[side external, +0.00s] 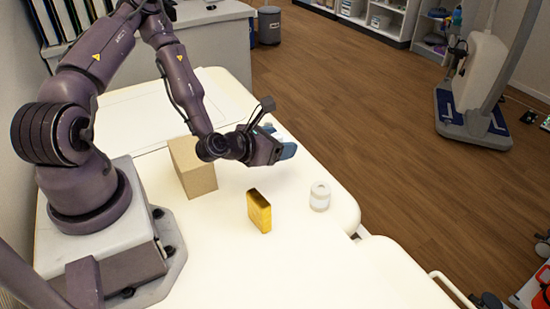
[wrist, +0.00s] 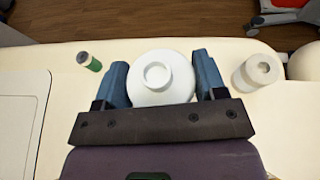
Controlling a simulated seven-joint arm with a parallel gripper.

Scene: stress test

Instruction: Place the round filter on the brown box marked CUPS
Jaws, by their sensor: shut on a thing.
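The round filter (wrist: 157,76) is a white disc with a raised round neck in its middle. In the wrist view it sits between the two blue fingers of my gripper (wrist: 161,84), which is shut on it. In the side view my gripper (side external: 286,150) is over the white table, to the right of the brown box, and mostly hides the filter. The brown box (side external: 194,168) stands upright on the table near my base. I cannot read any marking on it. The box does not show in the wrist view.
A yellow block (side external: 259,212) stands in front of the brown box. A white roll (side external: 320,196) stands near the table's right edge, also in the wrist view (wrist: 258,71). A green-and-dark cylinder (wrist: 89,62) lies left of the filter. The front table (side external: 330,270) is clear.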

